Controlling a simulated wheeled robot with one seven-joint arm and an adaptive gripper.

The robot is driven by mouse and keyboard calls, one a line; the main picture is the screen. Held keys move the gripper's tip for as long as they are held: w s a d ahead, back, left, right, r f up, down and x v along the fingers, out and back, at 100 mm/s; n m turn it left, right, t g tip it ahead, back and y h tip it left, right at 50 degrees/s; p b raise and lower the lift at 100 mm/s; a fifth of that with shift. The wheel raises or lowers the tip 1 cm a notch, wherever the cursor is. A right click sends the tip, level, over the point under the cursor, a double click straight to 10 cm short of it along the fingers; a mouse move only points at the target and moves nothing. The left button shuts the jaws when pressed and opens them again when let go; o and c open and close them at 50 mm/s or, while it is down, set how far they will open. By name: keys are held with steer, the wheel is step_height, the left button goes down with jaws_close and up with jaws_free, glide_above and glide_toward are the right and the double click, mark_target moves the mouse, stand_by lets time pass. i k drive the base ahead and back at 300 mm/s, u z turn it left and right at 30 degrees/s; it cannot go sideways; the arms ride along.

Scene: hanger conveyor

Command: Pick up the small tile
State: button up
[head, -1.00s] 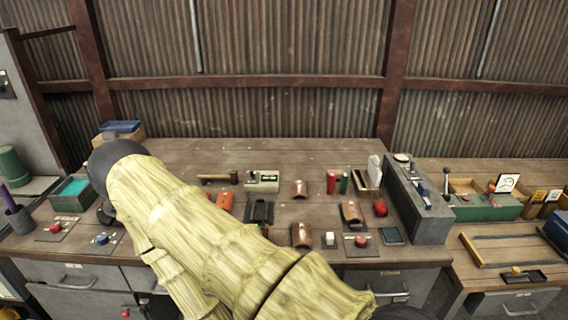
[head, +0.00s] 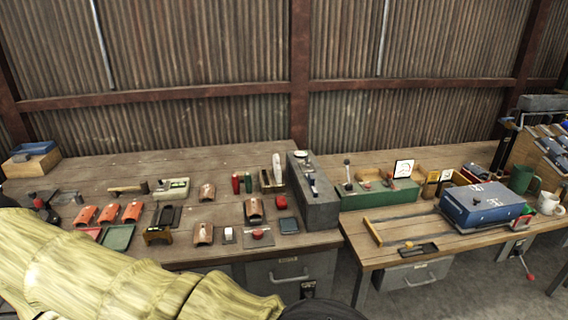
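Several curved, roof-like tiles lie on the left workbench. The smallest-looking is a brown tile (head: 207,192) towards the back. Another brown tile (head: 203,234) lies near the front edge, and a third brown tile (head: 254,208) rests on a dark stand. Three orange tiles (head: 108,213) lie in a row at the left. I cannot tell for sure which one is the small tile. My arm, in a yellowish cover, fills the lower left in front of the bench. My gripper is not visible.
A grey metal box (head: 314,190) stands at the left bench's (head: 165,170) right end. The right bench (head: 385,255) carries a blue toolbox (head: 484,203) and a green box (head: 378,197). A hammer (head: 128,189), a green tray (head: 118,237) and small tools crowd the tiles. The left bench's back is mostly clear.

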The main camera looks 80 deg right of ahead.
mark_target(253, 205)
steer(key=k, duration=0.35)
steer(key=z, duration=0.7)
